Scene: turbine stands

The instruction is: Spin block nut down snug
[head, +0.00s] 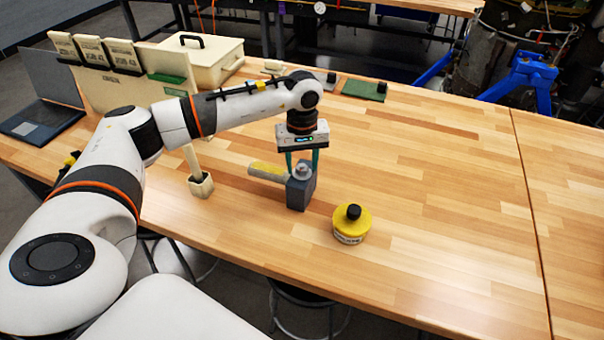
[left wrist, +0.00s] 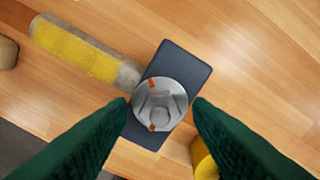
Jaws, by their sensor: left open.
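A dark grey-blue block (head: 299,190) stands on the wooden table, with a round silver nut (head: 302,171) on its top. In the left wrist view the nut (left wrist: 159,104) has orange marks on its rim and a raised middle, and the block (left wrist: 188,72) lies beneath it. My left gripper (head: 302,164) points down over the block. Its green fingers (left wrist: 162,110) are open, one on each side of the nut; I cannot tell whether they touch it. A yellow and grey bar-shaped piece (head: 267,171) extends left from the block. My right gripper is not in view.
A yellow round container with a black knob (head: 351,222) stands right of the block, near the front edge. A cream holder (head: 201,186) stands to the left. A cream case (head: 200,55), laptop (head: 40,122) and green mat (head: 364,90) are farther back. The table's right side is clear.

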